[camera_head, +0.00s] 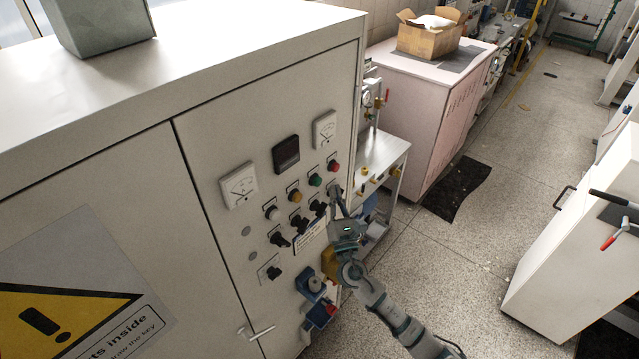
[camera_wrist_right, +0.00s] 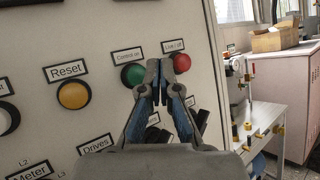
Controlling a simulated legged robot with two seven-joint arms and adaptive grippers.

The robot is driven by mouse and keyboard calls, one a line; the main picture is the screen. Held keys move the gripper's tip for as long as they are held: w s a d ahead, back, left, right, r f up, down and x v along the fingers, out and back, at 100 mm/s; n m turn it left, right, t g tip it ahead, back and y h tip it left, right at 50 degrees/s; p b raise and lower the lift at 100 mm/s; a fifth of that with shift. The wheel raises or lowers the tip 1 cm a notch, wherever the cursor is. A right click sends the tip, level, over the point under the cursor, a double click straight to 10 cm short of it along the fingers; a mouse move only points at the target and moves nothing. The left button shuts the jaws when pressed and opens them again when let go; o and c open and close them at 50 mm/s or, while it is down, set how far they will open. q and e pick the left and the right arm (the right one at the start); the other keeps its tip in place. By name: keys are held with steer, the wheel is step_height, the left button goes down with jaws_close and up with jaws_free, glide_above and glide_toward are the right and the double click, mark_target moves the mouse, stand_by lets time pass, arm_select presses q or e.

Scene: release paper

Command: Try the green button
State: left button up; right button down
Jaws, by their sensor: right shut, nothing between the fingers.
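The green button (camera_head: 315,180) is on the cabinet's control panel, between a yellow and a red button. In the right wrist view the green button (camera_wrist_right: 132,74) sits under a "Control on" label, its right side close to my gripper's fingers. My right gripper (camera_head: 336,190) is shut and empty, its fingertips just below the red button (camera_head: 333,166) and to the right of the green one. In the wrist view the fingertips (camera_wrist_right: 160,66) lie between the green button and the red button (camera_wrist_right: 181,62). I cannot tell whether they touch the panel. My left gripper is out of view.
A yellow "Reset" button (camera_wrist_right: 73,95) and several black switches surround the green one. Two meters (camera_head: 238,185) and a dark display (camera_head: 286,154) are above. A metal table (camera_head: 385,150) stands right of the cabinet. The speckled floor (camera_head: 450,255) is open at the right.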

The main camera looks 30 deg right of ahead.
steer(key=shift+w+a, duration=0.25)
steer(key=shift+w, duration=0.2)
steer(key=shift+w+a, duration=0.2)
steer(key=shift+w, duration=0.25)
stand_by(0.8)
steer(key=shift+w+a, duration=0.2)
steer(key=shift+w, duration=0.15)
steer(key=shift+w+a+r, duration=0.1)
steer(key=shift+w+a, duration=0.05)
steer(key=shift+w, duration=0.25)
stand_by(0.7)
steer(key=shift+s, duration=0.15)
steer(key=shift+s+d, duration=0.3)
steer(key=shift+s, duration=0.35)
steer(key=shift+s+d+p, duration=0.1)
steer(key=shift+s+d, duration=0.25)
steer(key=shift+s, duration=0.45)
steer(key=shift+s+d+p, duration=0.15)
steer(key=shift+s+d, duration=0.2)
steer(key=shift+s, duration=0.4)
steer(key=shift+s+d+p, duration=0.1)
steer(key=shift+s+d, duration=0.25)
steer(key=shift+s, duration=0.45)
